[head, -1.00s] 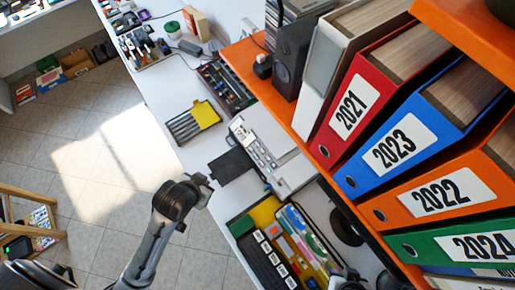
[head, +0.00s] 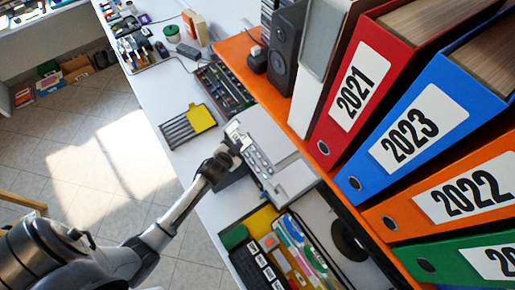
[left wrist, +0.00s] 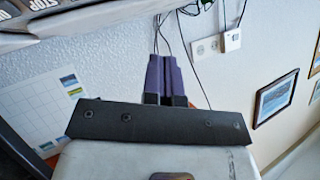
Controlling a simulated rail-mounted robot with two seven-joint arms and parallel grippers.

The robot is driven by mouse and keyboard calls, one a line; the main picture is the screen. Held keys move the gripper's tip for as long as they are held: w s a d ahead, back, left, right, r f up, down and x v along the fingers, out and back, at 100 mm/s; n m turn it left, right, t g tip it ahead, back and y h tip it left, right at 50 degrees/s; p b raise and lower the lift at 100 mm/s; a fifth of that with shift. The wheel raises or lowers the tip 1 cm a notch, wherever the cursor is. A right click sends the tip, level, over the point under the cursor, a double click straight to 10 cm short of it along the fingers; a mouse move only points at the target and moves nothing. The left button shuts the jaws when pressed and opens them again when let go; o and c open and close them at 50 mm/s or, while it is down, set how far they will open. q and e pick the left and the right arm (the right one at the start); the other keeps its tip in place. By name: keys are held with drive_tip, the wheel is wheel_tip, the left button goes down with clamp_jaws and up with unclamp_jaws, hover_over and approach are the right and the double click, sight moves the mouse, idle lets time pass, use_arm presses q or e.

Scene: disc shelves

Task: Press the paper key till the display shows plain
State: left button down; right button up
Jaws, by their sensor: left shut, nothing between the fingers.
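A light grey machine (head: 290,178) with a row of keys along its near-left side stands on the white worktop. Its key panel (head: 262,170) is partly covered by my left gripper (head: 234,143). Which key is the paper key cannot be read, and I cannot read any display. My left gripper is at the upper end of the panel, close to it; contact cannot be told. In the left wrist view its purple-sided fingers (left wrist: 167,62) are together with nothing between them. A machine edge with upside-down key lettering, one reading STOP (left wrist: 45,5), shows at the top left. My right gripper is not in view.
Orange shelving with binders marked 2021 (head: 353,92), 2023 (head: 418,128) and 2022 (head: 462,194) rises at right. A black speaker (head: 286,55) stands above the machine. A yellow-ended tray (head: 200,118) and a box of coloured items (head: 290,245) flank it. Tiled floor lies left.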

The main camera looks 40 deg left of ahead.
use_arm(q)
drive_tip(key=shift+w+d+r+m+t, duration=0.15)
drive_tip(key=shift+w+r+m+t, duration=0.05)
drive_tip(key=shift+r+t, duration=0.25)
drive_tip(key=shift+w+d+r+m+t, duration=0.1)
drive_tip(key=shift+w+r+m+t, duration=0.1)
drive_tip(key=shift+r+t, duration=0.2)
drive_tip(key=b, duration=0.7)
hover_over(253, 148)
drive_tip(key=s, duration=0.3)
drive_tip(key=f, duration=0.6)
drive_tip(key=shift+s+a, duration=0.1)
drive_tip(key=shift+a, duration=0.1)
drive_tip(key=shift+w+d+f+b, duration=0.15)
drive_tip(key=shift+w+f+b, duration=0.4)
drive_tip(key=shift+f+b, duration=0.2)
drive_tip(key=shift+f, duration=0.15)
